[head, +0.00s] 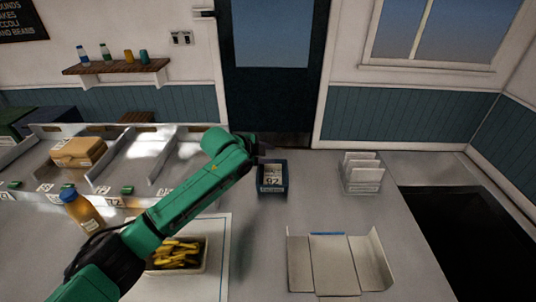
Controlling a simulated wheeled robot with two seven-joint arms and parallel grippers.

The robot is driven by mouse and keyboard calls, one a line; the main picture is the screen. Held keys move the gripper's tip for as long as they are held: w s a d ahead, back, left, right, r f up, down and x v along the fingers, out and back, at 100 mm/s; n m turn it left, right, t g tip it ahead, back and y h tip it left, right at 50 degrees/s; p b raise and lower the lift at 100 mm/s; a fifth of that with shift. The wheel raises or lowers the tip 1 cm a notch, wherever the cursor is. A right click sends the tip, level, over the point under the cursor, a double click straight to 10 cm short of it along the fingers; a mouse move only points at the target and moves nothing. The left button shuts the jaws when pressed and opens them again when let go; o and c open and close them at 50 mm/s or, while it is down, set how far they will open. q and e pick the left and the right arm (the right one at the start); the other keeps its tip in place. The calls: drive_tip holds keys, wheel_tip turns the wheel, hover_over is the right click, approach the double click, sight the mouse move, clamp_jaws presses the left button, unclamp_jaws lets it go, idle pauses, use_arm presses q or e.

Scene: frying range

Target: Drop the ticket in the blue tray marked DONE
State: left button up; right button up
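A small blue tray (286,179) stands on the grey counter right of centre in the head view, with a label on its front too small to read surely. A white ticket (272,175) with a dark number, seemingly 92, lies inside the tray. My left gripper (267,151) is at the end of the green arm, just beyond the tray's far edge in the picture. It is dark against the dark door, so its fingers and anything between them cannot be made out. My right gripper is out of view.
A white rack (362,175) stands right of the tray. An open cardboard box (336,265) lies in front. A bin of yellow pieces (178,254) and an orange bottle (82,210) are near my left arm. A dark recess (475,240) is at right.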

use_arm(q)
drive_tip(key=shift+s+a+r, duration=0.2)
drive_tip(key=b+v, duration=0.3)
drive_tip(key=v, duration=1.1)
drive_tip(key=shift+d+f, duration=0.1)
